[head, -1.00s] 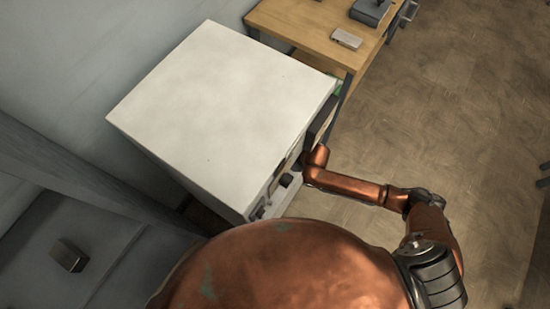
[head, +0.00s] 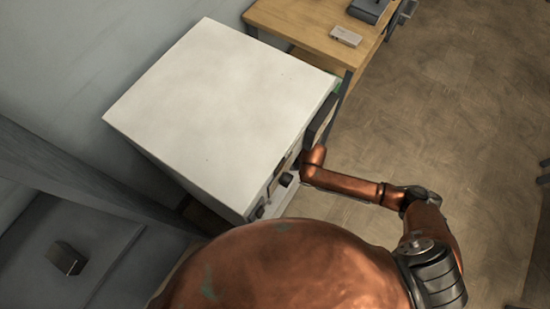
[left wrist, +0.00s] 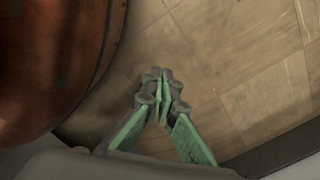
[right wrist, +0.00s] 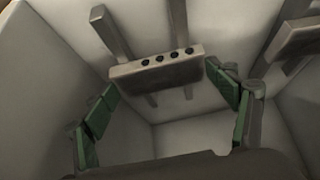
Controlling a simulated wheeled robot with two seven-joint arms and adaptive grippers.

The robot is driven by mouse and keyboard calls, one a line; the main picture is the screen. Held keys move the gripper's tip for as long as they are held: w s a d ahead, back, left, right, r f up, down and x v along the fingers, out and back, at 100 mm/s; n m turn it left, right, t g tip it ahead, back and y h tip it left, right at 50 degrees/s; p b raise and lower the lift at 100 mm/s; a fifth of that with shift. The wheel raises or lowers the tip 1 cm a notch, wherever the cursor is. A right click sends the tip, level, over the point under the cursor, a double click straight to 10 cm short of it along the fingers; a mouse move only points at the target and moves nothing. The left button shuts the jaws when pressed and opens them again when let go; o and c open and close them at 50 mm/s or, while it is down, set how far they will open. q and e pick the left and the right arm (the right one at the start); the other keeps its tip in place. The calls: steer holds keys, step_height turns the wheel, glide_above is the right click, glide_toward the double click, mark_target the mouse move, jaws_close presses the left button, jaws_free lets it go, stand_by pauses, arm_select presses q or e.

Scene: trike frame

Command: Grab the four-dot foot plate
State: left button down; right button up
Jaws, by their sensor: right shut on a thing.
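The four-dot foot plate (right wrist: 157,70) is a grey bar with a row of dark dots on its face, inside a pale-walled space in the right wrist view. My right gripper (right wrist: 161,80) is shut on it, with a green-padded finger at each end. In the head view, my right arm reaches to the front of the white cabinet (head: 220,105), and the gripper and plate are hidden there. My left gripper (left wrist: 162,78) is shut and empty above the floor in the left wrist view.
Grey slats stand behind the plate, and another grey bar (right wrist: 305,38) is at the upper right. A wooden table (head: 300,27) stands beyond the cabinet. Grey furniture (head: 75,245) is at the lower left. The floor at right is mostly clear.

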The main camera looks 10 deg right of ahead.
steer(key=shift+c, duration=0.9)
steer(key=shift+r, duration=0.1)
